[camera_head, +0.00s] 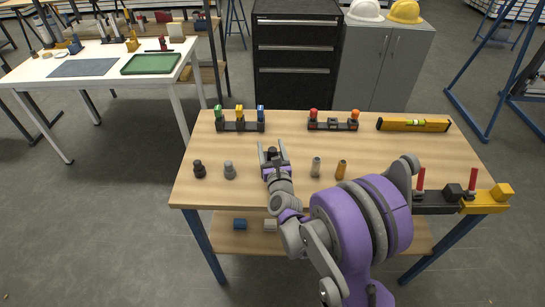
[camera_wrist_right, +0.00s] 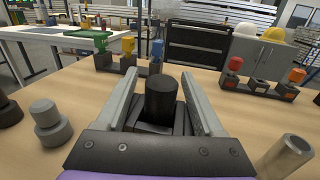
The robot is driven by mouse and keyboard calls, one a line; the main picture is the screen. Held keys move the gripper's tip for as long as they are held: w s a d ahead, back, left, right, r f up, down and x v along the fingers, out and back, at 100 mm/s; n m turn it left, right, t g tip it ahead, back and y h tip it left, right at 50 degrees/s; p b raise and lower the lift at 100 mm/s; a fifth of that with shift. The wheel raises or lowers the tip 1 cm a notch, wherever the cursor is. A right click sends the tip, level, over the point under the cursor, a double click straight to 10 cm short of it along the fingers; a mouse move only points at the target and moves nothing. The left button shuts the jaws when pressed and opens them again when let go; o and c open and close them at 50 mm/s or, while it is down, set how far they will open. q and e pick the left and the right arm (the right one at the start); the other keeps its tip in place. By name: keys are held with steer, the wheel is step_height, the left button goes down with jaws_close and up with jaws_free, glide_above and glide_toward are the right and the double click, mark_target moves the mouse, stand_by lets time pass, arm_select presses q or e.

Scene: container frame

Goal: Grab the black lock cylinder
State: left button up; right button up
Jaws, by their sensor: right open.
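A black cylinder (camera_wrist_right: 160,97), which looks like the black lock cylinder, stands upright on the table between the fingers of my right gripper (camera_wrist_right: 160,105). The fingers are open, one on each side, with a visible gap to the cylinder. Its foot is partly hidden by dark parts around it. In the head view the black cylinder (camera_head: 272,152) shows between the fingertips of my right gripper (camera_head: 272,150). My left gripper is not in view.
On the wooden table (camera_head: 400,160), a dark stepped piece (camera_head: 199,169) and a grey one (camera_head: 229,170) stand left of the gripper; a silver (camera_head: 316,166) and a brass cylinder (camera_head: 341,169) stand right. Behind are two dark racks (camera_head: 240,127) (camera_head: 333,125) and a yellow level (camera_head: 413,125).

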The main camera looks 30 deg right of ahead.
jaws_close()
steer(key=shift+r, duration=0.1)
stand_by(0.3)
